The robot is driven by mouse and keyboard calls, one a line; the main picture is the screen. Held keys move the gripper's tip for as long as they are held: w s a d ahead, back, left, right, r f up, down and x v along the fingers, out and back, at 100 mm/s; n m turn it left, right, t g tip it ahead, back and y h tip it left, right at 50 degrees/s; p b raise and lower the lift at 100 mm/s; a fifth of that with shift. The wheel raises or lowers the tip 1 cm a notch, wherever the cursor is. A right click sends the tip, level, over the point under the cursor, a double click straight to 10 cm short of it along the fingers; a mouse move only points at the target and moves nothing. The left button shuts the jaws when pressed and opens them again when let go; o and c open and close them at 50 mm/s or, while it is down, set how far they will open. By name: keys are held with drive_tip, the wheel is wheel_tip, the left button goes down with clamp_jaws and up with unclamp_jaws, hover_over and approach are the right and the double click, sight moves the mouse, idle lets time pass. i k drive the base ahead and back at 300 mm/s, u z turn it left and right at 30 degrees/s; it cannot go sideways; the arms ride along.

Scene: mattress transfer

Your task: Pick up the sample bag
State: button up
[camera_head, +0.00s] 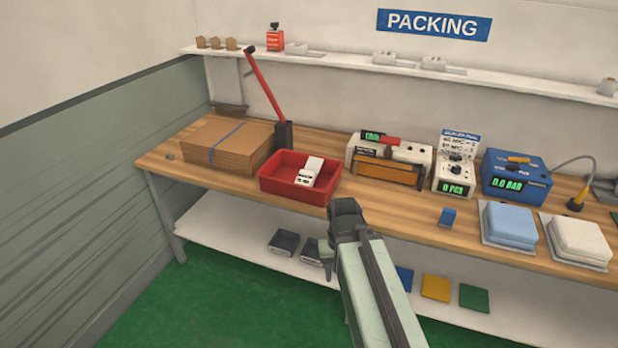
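No item is plainly recognisable as the sample bag. A light blue soft-looking block (511,224) and a white one (580,238) lie on flat grey plates at the right of the wooden bench (390,218). A small white item with dark marks (309,172) is in the red tray (290,190). A small blue object (448,216) is on the bench, left of the light blue block. My dark gripper (338,232) is at the bench's front edge, just right of and in front of the red tray. Its fingers are seen from behind, so their opening is unclear.
Flat cardboard (215,143) lies bench-left beside a red-handled lever (267,88). A white sealer-like machine (388,162), a small white counter (453,178) and a blue device (515,176) line the back. A lower shelf (235,228) holds dark boxes and coloured squares.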

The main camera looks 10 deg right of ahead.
sight(306, 176)
drive_tip(key=i, duration=1)
drive_tip(key=u, duration=3.7)
drive_tip(key=k, duration=0.95)
drive_tip(key=z, duration=0.6)
